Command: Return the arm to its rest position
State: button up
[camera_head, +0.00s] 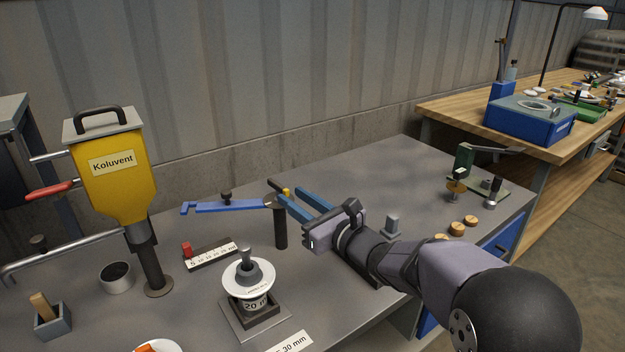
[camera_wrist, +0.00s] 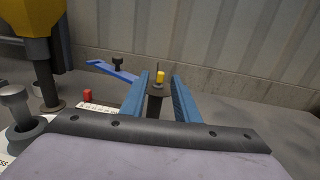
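My gripper (camera_head: 286,188) reaches over the grey bench from the right, with its two blue fingers spread apart. Gaps show on both sides, so nothing is gripped. In the head view the dark post (camera_head: 280,228) stands just left of the fingers and carries a blue bar (camera_head: 225,207) with a black knob. How far the fingertips are from the post is unclear.
A white-disc insulator stack (camera_head: 248,280) stands on a square base in front. The yellow Koluvent dispenser (camera_head: 115,185) is at left. A small grey block (camera_head: 392,224) and wooden discs (camera_head: 457,229) lie near my arm. The bench's back middle (camera_head: 370,170) is clear.

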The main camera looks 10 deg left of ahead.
jog(key=shift+n+g+h+p, duration=0.35)
jog(key=shift+n+p, duration=0.2)
jog(key=shift+n, duration=0.25)
jog(key=s+d+f+n+g+h+p, duration=0.1)
jog(key=s+d+f+n+h, duration=0.1)
jog(key=d+n, duration=0.3)
jog(key=s+d+f+n+g+h+p, duration=0.1)
jog(key=s+d+f+n+h, duration=0.1)
jog(key=d+f+n+h, duration=0.1)
jog(key=s+d+f+n+g+h+p, duration=0.1)
jog(key=s+d+f+n+g+h, duration=0.1)
jog(key=d+n, duration=0.5)
jog(key=shift+s+f+n+h, duration=0.3)
jog(key=shift+f+n, duration=0.25)
jog(key=shift+n, duration=0.1)
jog(key=shift+s+f+n+h, duration=0.25)
jog(key=shift+f+n, duration=0.3)
jog(key=shift+n, duration=0.1)
jog(key=s+d+f+n+g+h+b, duration=0.2)
jog(key=s+d+f+n+g, duration=0.1)
jog(key=s+d+f, duration=0.65)
jog(key=s+d+f+n+g+h+b, duration=0.35)
jog(key=s+d+f, duration=0.2)
jog(key=s, duration=0.75)
notch_tip(320, 180, up, 19)
jog(key=s+p, duration=0.1)
jog(key=p, duration=1.9)
jog(key=shift+s+a+r, duration=0.15)
